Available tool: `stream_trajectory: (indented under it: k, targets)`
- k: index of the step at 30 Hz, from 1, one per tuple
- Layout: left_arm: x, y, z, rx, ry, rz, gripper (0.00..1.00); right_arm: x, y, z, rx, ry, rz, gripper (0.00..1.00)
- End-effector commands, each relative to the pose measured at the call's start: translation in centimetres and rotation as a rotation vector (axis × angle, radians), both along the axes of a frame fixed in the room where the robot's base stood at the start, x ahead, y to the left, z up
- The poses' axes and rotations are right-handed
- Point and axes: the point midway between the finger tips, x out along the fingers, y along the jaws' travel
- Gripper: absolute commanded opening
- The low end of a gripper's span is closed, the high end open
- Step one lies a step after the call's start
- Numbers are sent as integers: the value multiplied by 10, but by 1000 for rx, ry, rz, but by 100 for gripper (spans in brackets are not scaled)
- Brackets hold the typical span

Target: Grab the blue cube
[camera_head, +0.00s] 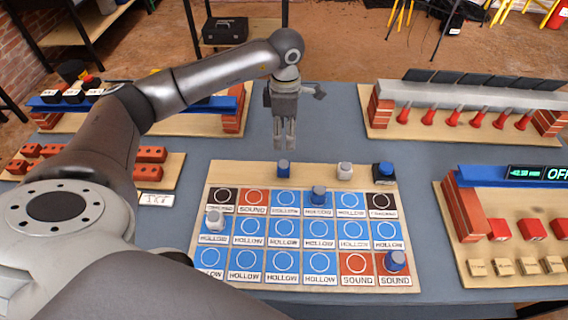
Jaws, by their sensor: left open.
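A dark cube with a blue top (384,172) sits at the top right corner of the wooden board (410,278). A small blue piece (283,169) stands at the board's top edge; whether it is a cube or a peg is hard to tell. My left gripper (284,146) points down above and just behind this small piece, apart from it, and is open with nothing seen between its fingers. My right gripper is out of view.
The board carries blue, orange and black tiles. White pieces (345,171) (215,219) and blue pieces (319,194) (396,261) stand on it. Brick-ended racks flank it, one with red cones (429,117). Bare grey table (335,125) lies behind the board.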

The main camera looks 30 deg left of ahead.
Motion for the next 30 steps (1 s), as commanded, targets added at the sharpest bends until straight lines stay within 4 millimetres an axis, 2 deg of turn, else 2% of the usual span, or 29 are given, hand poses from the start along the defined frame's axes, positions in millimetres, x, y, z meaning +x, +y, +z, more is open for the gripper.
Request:
stream_trajectory:
  k: [1,3,11,14,22,30]
  targets:
    - [0,0,-13,-1,-1,-1,59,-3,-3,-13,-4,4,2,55]
    - [0,-1,-22,-1,-1,-1,59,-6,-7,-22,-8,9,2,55]
    - [0,0,-49,-1,-1,0,59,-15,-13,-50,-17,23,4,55]
    - [0,0,-55,0,2,0,59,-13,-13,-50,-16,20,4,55]
    - [-1,0,-94,-1,4,1,59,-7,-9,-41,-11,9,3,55]
    - [2,1,-116,-2,3,1,59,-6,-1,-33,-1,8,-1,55]
